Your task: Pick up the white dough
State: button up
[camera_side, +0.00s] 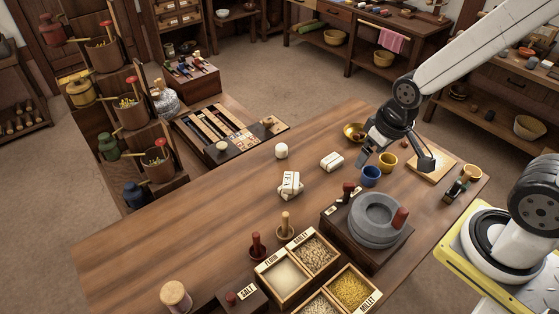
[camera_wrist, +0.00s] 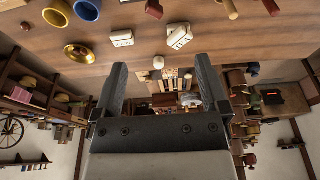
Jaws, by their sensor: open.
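The white dough seems to be the small rounded white lump (camera_side: 281,151) standing on the wooden table towards the back. A small white lump, apparently the same one (camera_wrist: 158,62), shows in the wrist view between the fingertips in the picture, but well beyond them. My gripper (camera_side: 364,160) is above the table's right half, near the blue cup, apart from the dough. In the wrist view my gripper (camera_wrist: 161,75) has its two dark fingers spread wide with nothing between them. That view is upside down, with the table at the top.
A blue cup (camera_side: 371,176), a yellow cup (camera_side: 388,162) and a brass bowl (camera_side: 354,131) surround the gripper. The stone quern (camera_side: 376,218) stands in front. The table's left is clear.

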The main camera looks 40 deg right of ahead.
dwell(0.4)
jog(key=w+f+m+g, duration=0.1)
jog(key=f+m, duration=0.1)
jog(key=m, duration=0.1)
jog(key=m+t+y, duration=0.6)
jog(key=m+t, duration=0.5)
jog(key=m, duration=1.7)
send_near(282, 151)
jog(key=shift+d+f, duration=0.4)
jog(key=shift+d, duration=0.35)
jog(key=shift+w, duration=0.1)
jog(key=shift+h, duration=0.3)
jog(key=shift+x, duration=3.35)
